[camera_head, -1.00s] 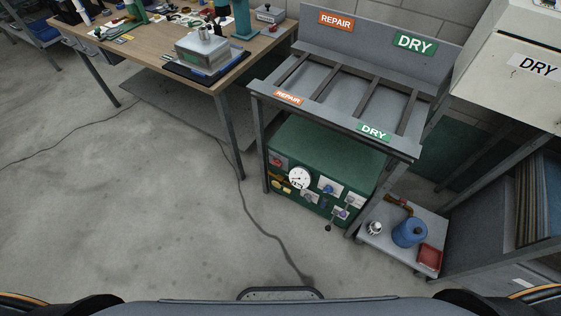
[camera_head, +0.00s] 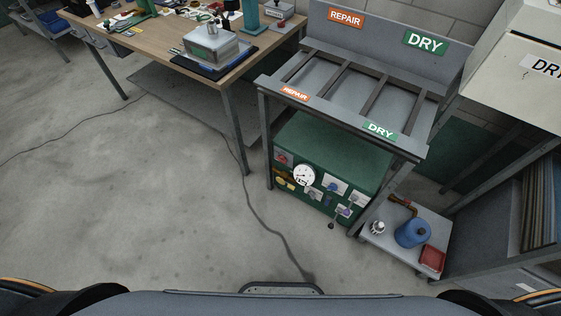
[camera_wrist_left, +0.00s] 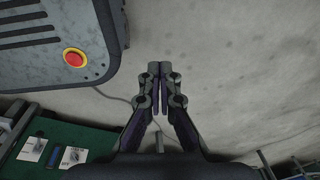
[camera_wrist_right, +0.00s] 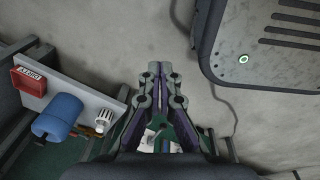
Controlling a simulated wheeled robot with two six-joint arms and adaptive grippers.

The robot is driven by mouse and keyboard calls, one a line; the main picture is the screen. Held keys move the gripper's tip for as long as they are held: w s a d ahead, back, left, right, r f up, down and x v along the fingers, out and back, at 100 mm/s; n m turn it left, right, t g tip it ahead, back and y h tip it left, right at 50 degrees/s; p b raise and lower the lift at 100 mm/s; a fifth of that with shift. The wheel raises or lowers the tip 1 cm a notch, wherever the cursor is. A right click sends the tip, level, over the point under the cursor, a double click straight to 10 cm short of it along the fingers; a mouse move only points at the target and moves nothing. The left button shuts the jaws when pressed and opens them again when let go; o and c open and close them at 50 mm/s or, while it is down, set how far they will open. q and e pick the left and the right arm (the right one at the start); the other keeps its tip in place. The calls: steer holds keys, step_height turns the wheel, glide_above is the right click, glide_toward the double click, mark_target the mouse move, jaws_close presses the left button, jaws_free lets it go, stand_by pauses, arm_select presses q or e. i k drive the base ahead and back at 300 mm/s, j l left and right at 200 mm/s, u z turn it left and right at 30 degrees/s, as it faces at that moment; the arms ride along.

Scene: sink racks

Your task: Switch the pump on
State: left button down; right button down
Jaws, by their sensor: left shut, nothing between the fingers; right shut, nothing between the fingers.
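A green cabinet (camera_head: 335,150) stands on the floor under the rack. Its front panel carries a round white gauge (camera_head: 304,175), several small plates with switches or knobs, and a lever at the lower right. Labels on it are too small to read, so I cannot tell which control is the pump's. In the left wrist view, two white switch plates (camera_wrist_left: 33,149) on green show at lower left. My left gripper (camera_wrist_left: 160,70) is shut and empty, over bare floor in its view. My right gripper (camera_wrist_right: 161,70) is shut and empty. Neither gripper shows in the head view.
The grey rack (camera_head: 340,125) with REPAIR and DRY signs overhangs the cabinet. A low shelf (camera_head: 385,249) to its right holds a blue canister (camera_head: 412,233) and a red tray (camera_head: 432,259). A cluttered workbench (camera_head: 150,60) stands left. A cable crosses the otherwise clear floor.

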mark_target(282, 159)
steer(key=i+j, duration=0.1)
steer(key=j, duration=0.3)
steer(key=i+j, duration=0.15)
steer(key=j, duration=0.25)
steer(key=i+j, duration=0.1)
steer(key=j, duration=0.3)
steer(key=i+j, duration=0.1)
steer(key=j, duration=0.25)
steer(key=i+j, duration=0.1)
steer(key=j, duration=0.3)
